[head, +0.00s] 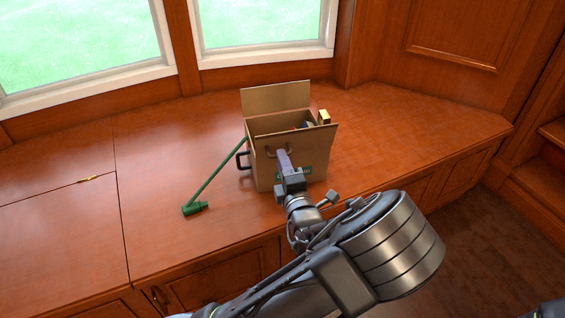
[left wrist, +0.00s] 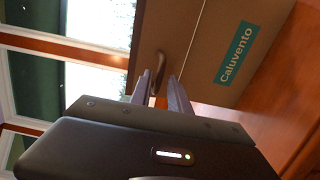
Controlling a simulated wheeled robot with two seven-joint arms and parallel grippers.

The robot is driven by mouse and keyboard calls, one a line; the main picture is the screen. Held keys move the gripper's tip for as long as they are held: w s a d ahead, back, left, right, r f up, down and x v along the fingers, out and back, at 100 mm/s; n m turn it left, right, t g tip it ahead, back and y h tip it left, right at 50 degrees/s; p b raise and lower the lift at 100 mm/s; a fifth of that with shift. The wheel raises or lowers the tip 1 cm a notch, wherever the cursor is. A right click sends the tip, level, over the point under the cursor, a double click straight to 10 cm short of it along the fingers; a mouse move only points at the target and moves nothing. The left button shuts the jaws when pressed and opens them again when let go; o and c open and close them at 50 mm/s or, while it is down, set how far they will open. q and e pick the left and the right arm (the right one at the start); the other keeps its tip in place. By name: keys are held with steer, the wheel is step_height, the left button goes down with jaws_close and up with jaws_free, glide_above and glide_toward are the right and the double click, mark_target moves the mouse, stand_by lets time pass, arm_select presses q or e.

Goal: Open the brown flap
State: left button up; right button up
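A brown cardboard box (head: 262,172) stands on the wooden bench, with a teal "Caluvento" label (left wrist: 236,53) on its near side. A brown flap (head: 275,97) stands up at the back of its open top. A brown handle (left wrist: 159,72) is on the near side, close to the top edge. My left gripper (head: 284,156) is at this side. In the left wrist view its fingers (left wrist: 160,88) are apart, with the handle between or just beyond the tips; contact cannot be told. A thin pale line crosses the side beside the handle. My right gripper is not in view.
Several small items (head: 324,117) show in the box. The bench (head: 400,120) is clear to the right; windows are behind.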

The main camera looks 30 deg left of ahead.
arm_select(q)
steer(key=shift+o, duration=0.7)
steer(key=v, duration=0.7)
steer(key=shift+s+d, duration=0.3)
